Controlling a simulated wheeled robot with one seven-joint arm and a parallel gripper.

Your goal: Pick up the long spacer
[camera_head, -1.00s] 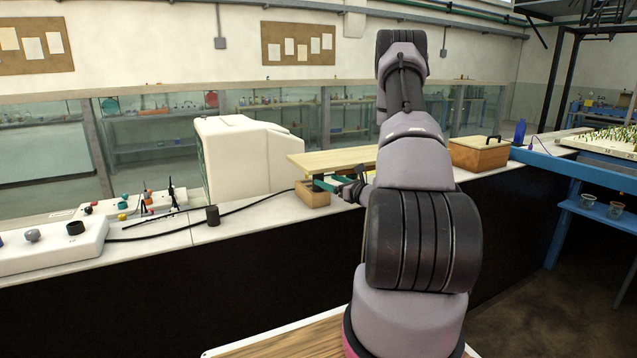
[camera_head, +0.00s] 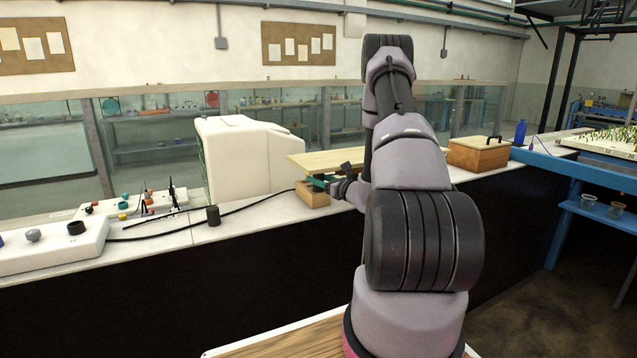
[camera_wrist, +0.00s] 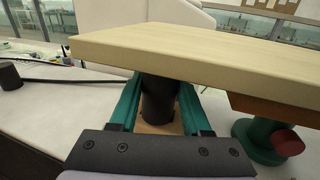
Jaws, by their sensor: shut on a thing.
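My gripper (camera_wrist: 158,104) has two teal fingers, one on each side of a dark, upright cylinder, which looks like the long spacer (camera_wrist: 158,96). The fingers are shut on it. Its top is hidden behind the pale wooden board's edge in the wrist view. A light wooden surface shows just beneath it. In the head view my gripper (camera_head: 323,182) is beside the small wooden box (camera_head: 314,198), under the board's front edge, and the spacer cannot be made out there.
The pale wooden board (camera_head: 335,161) overhangs my gripper closely. A green and red fitting (camera_wrist: 263,143) stands at its right in the wrist view. A black cylinder (camera_head: 212,215) and a cable (camera_head: 250,208) lie to the left on the white counter. A lidded wooden box (camera_head: 478,154) stands right.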

